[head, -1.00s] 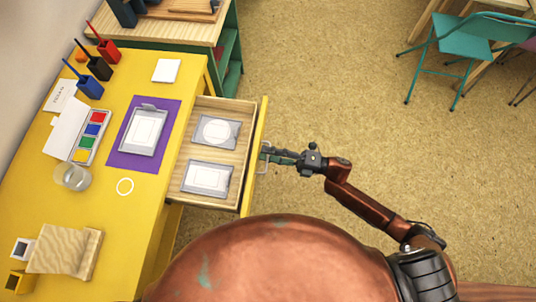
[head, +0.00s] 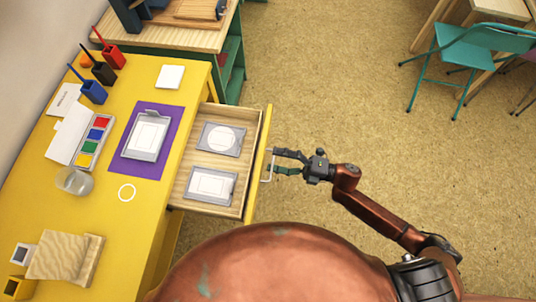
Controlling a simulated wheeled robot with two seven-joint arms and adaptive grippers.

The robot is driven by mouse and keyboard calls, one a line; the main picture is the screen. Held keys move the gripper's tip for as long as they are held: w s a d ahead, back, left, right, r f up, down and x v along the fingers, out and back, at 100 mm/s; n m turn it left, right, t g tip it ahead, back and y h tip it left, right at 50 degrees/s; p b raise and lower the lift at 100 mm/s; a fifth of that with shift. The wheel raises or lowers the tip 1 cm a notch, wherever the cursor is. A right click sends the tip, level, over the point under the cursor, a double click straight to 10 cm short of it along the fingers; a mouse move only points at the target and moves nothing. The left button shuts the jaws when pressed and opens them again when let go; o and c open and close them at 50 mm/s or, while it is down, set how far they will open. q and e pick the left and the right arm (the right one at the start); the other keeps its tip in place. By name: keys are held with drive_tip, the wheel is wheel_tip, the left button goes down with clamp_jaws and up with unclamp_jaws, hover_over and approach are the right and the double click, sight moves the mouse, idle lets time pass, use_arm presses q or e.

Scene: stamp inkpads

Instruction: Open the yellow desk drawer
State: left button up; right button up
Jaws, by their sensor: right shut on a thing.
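The yellow desk (head: 150,205) fills the left of the head view. Its drawer (head: 205,168) is pulled out to the right, with the wooden inside showing. The yellow drawer front (head: 258,172) carries a pale metal handle (head: 265,166) on its outer face. My right gripper (head: 275,162) is at this handle, reaching in from the right, and is shut on it. Two grey-framed cards, one with a white circle (head: 220,138) and one with a white rectangle (head: 210,184), lie in the drawer. My left gripper is out of view.
A teal chair (head: 470,45) stands far right. The floor right of the drawer is clear.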

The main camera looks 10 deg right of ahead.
drive_tip(key=shift+s+d+r+y, duration=0.1)
drive_tip(key=shift+d+r+y, duration=0.1)
drive_tip(key=shift+r, duration=0.35)
drive_tip(key=shift+s+d+r+y, duration=0.1)
drive_tip(key=shift+d+r, duration=0.05)
drive_tip(key=shift+r, duration=0.35)
drive_tip(key=shift+d+f, duration=0.3)
drive_tip(key=shift+d, duration=0.4)
drive_tip(key=shift+c, duration=1)
drive_tip(key=shift+s+d, duration=0.55)
drive_tip(key=shift+d, duration=0.35)
drive_tip(key=c, duration=1.3)
drive_tip(key=shift+d+f, duration=0.15)
drive_tip(key=shift+f, duration=0.1)
drive_tip(key=shift+c, duration=1.2)
drive_tip(key=shift+f+b+v, duration=0.15)
drive_tip(key=shift+b+v, duration=0.05)
drive_tip(key=shift+v, duration=0.7)
drive_tip(key=shift+f+b+v, duration=0.15)
drive_tip(key=shift+v, duration=0.7)
